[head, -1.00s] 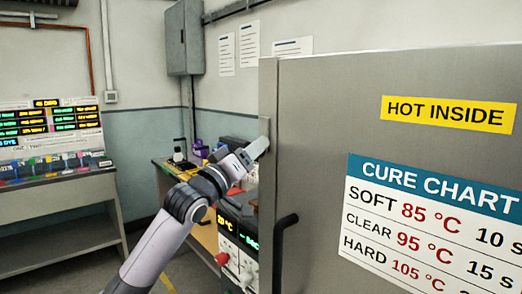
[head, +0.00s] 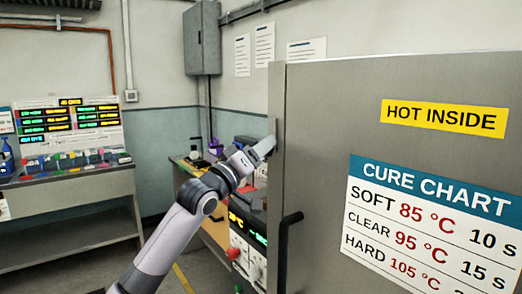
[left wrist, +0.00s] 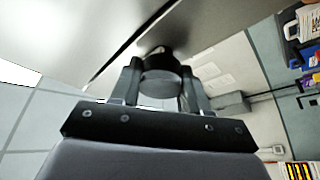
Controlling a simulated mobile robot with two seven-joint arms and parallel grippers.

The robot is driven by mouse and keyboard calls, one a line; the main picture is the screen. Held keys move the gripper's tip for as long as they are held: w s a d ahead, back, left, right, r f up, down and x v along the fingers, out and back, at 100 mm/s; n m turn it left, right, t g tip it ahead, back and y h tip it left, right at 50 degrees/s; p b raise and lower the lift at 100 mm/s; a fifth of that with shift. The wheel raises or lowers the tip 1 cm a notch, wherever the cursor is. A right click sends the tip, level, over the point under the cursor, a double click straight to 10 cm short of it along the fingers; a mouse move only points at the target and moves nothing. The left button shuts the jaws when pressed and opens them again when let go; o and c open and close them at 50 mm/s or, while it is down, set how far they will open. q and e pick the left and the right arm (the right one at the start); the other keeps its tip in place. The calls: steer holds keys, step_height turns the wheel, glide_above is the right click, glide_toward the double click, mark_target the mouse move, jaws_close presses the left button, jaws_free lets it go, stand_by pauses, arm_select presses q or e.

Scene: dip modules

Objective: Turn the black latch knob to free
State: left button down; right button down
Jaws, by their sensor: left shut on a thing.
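My left gripper (head: 268,147) reaches the left edge of the big grey oven panel (head: 335,90), in its upper part. In the left wrist view the gripper (left wrist: 160,72) is shut, one finger on either side of a round dark knob (left wrist: 160,60). The knob stands out from the metal face beside a dark seam. In the head view the knob is hidden behind the gripper. The knob's turned angle cannot be told. My right gripper is in neither view.
A black bar handle (head: 284,250) sits lower on the oven's left side. A yellow sign (head: 443,117) and a cure chart (head: 430,225) are on the panel. Behind my arm stands a bench with devices (head: 190,160). A grey table (head: 70,190) is at the left.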

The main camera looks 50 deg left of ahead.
arm_select(q)
steer(key=c, duration=0.6)
jaws_free()
steer(key=shift+w, duration=0.1)
steer(key=b+v, duration=0.2)
steer(key=v, duration=0.5)
